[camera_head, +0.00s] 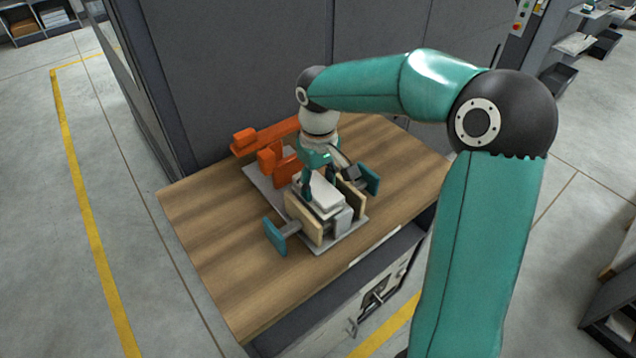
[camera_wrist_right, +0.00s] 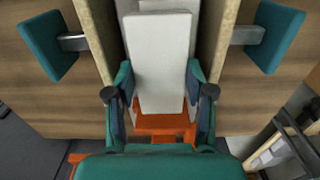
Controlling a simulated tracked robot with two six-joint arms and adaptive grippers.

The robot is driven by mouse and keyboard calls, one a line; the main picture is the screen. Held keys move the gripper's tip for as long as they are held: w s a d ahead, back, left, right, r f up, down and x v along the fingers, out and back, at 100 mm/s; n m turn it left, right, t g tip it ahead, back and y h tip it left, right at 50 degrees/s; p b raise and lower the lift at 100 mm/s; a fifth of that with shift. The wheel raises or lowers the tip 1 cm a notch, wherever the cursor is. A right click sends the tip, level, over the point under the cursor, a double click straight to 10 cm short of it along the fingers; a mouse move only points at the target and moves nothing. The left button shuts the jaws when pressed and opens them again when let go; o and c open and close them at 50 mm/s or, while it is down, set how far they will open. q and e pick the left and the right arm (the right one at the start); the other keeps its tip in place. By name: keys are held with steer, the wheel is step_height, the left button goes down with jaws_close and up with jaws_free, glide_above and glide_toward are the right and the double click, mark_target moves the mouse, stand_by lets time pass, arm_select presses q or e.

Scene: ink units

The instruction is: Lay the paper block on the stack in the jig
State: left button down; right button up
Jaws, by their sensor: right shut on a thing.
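The paper block (camera_head: 322,193) is a white slab. My right gripper (camera_wrist_right: 159,98) is shut on its two long sides; in the head view the gripper (camera_head: 322,181) comes down from above. The block also shows in the wrist view (camera_wrist_right: 160,55). The jig (camera_head: 350,238) has a grey base plate, two upright pale wooden boards and teal end plates on bars. The block is between the boards, over the grey-white stack (camera_head: 341,221). I cannot tell whether it touches the stack. My left gripper is out of view.
An orange stop and bracket (camera_head: 270,159) stand at the jig's far end. The wooden board's teal plates (camera_head: 275,236) stick out on both sides. The wooden tabletop (camera_head: 225,255) is bare at left and front. A dark cabinet wall (camera_head: 230,70) rises behind.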

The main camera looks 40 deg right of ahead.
mark_target(318, 186)
steer(key=shift+f, duration=0.2)
steer(key=o, duration=1.2)
steer(key=shift+r, duration=0.1)
steer(key=shift+r, duration=0.1)
step_height(318, 186, up, 12)
steer(key=p, duration=0.1)
